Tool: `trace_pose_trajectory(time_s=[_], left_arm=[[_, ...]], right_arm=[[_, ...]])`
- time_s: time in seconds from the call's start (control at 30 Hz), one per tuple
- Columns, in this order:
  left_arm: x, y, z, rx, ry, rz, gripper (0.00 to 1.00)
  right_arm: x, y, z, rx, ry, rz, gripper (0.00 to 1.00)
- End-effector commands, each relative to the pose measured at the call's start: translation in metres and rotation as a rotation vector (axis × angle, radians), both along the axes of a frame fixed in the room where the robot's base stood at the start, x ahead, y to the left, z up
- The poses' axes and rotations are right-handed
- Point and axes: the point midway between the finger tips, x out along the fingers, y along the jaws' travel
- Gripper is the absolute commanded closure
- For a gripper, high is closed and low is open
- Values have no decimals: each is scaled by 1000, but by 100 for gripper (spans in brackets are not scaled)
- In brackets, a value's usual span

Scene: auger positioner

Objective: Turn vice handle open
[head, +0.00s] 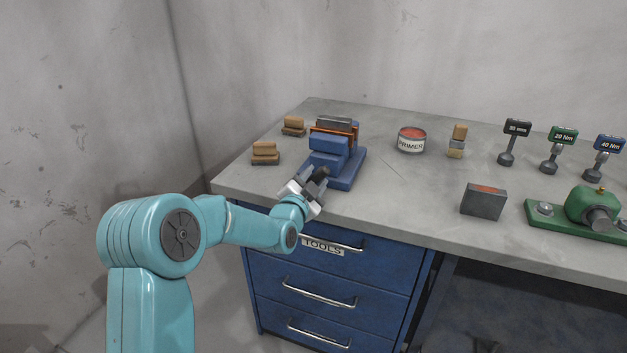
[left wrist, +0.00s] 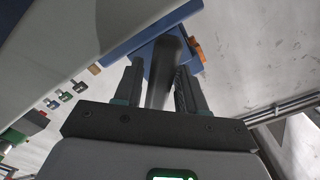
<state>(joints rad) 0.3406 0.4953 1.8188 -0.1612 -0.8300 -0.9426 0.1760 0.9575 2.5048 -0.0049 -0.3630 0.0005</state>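The blue vice (head: 348,170) stands on the left part of the grey workbench, near its front edge. An orange-brown piece (head: 352,130) shows at its jaws. My left gripper (head: 318,178) is at the front of the vice. In the left wrist view, the dark grey handle or screw bar (left wrist: 164,70) runs between the two fingers of my left gripper (left wrist: 160,75). The fingers are apart, with a visible gap on the left side of the bar. The blue vice body (left wrist: 135,38) shows beyond the fingertips. In the head view my gripper hides most of the handle. My right gripper is not in view.
Wooden blocks (head: 265,149) lie left of the vice. A primer tin (head: 411,140), stacked small blocks (head: 457,142), a grey box (head: 483,201), labelled tools (head: 514,143) and a green device (head: 590,205) stand to the right. Blue drawers (head: 330,285) are below the bench edge.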

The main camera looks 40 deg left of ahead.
Motion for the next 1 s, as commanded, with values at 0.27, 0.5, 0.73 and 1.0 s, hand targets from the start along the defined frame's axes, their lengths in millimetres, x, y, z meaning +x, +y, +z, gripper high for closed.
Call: trace_pose_trajectory(time_s=[0.27,0.5,0.73,1.0], left_arm=[[0,0,0,-3,-1,0,100],[0,0,-3,-56,-15,0,100],[0,0,-7,-205,-53,1,100],[0,-1,-8,-453,-111,0,100]], right_arm=[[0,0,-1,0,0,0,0],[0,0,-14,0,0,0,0],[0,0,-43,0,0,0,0],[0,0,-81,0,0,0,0]])
